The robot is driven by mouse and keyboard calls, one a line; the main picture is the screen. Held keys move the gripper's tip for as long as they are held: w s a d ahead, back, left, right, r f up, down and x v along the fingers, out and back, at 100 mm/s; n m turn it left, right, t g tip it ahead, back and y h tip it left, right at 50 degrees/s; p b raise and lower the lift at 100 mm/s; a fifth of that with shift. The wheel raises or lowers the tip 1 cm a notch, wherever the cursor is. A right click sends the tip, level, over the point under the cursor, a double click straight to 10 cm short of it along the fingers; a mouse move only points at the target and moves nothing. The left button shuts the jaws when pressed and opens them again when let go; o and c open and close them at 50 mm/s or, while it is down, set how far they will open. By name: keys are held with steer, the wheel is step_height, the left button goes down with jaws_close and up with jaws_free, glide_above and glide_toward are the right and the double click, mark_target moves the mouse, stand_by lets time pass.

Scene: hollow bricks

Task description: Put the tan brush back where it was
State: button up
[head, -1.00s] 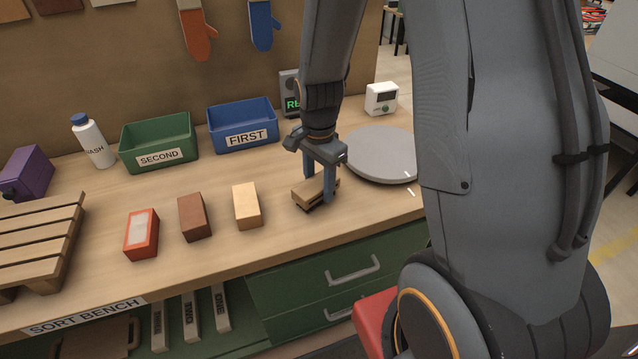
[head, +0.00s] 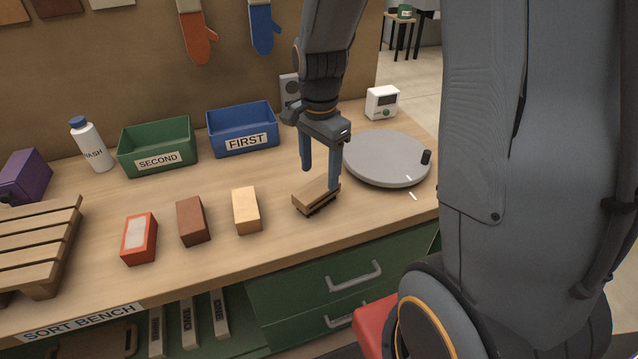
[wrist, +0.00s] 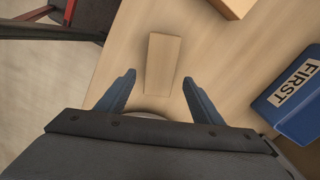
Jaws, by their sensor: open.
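The tan brush (head: 314,196), a tan block with dark bristles underneath, lies on the bench, bristles down, to the right of the tan brick and in front of the grey round plate. My gripper (head: 320,180) is open and points down, its fingertips just above the brush. In the wrist view the brush (wrist: 162,62) shows between and ahead of the spread fingertips (wrist: 158,80), with a gap on each side. Nothing is held. One finger hides a little of the brush's right end in the head view.
A tan brick (head: 246,210), a brown brick (head: 193,221) and a red brick (head: 139,239) stand left of the brush. The grey round plate (head: 385,160) is behind right. The blue FIRST bin (head: 241,128) and green SECOND bin (head: 158,146) stand at the back.

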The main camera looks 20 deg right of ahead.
mark_target(320, 185)
step_height(320, 185, up, 5)
steer(key=s+a+f+n+t, duration=0.1)
steer(key=s+f+n, duration=0.2)
steer(key=s+n, duration=0.7)
steer(key=n, duration=0.3)
steer(key=shift+f+n+b, duration=0.3)
steer(key=shift+b, duration=0.1)
